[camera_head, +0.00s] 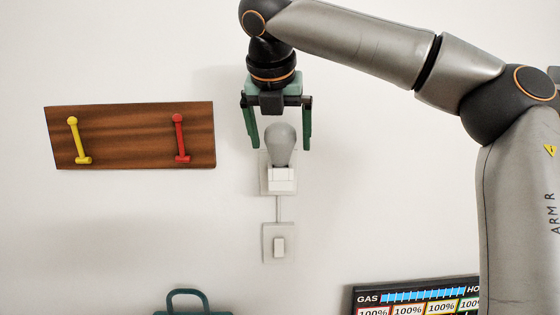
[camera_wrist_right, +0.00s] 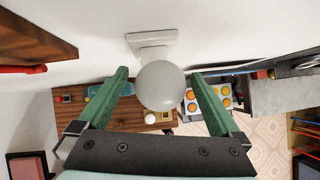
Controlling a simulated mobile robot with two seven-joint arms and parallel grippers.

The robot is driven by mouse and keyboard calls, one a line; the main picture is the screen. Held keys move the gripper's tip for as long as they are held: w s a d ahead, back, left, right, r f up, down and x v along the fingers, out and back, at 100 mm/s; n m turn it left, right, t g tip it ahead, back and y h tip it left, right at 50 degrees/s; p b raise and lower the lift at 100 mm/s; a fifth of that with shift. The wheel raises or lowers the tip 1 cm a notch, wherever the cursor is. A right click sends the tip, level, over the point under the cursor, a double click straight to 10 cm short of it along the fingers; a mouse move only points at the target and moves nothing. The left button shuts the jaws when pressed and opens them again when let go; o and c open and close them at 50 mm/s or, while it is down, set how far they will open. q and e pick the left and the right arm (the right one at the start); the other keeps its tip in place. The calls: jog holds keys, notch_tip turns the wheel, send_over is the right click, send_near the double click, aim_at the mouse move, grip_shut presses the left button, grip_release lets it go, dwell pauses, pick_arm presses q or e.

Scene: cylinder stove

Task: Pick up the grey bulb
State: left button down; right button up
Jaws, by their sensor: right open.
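The grey bulb (camera_head: 281,143) sits upright in a white wall socket (camera_head: 282,180) in the head view. It also shows in the right wrist view as a round pale globe (camera_wrist_right: 160,86). My right gripper (camera_head: 280,141) comes down from above with its green fingers open, one on each side of the bulb. In the right wrist view the bulb lies between the two fingers (camera_wrist_right: 160,80), with a gap visible on both sides. The bulb hides part of its socket. My left gripper is not in view.
A wooden board (camera_head: 130,135) with a yellow and a red hook hangs on the wall to the left. A wall switch (camera_head: 279,245) sits below the socket. A gas display panel (camera_head: 415,297) and a green handle (camera_head: 187,297) are lower down.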

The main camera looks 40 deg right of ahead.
aim_at(282, 148)
jog(key=x, duration=0.3)
jog(key=shift+f, duration=0.15)
jog(key=shift+c, duration=0.2)
jog(key=c, duration=1.3)
jog(key=shift+c, duration=0.2)
jog(key=shift+r, duration=5.05)
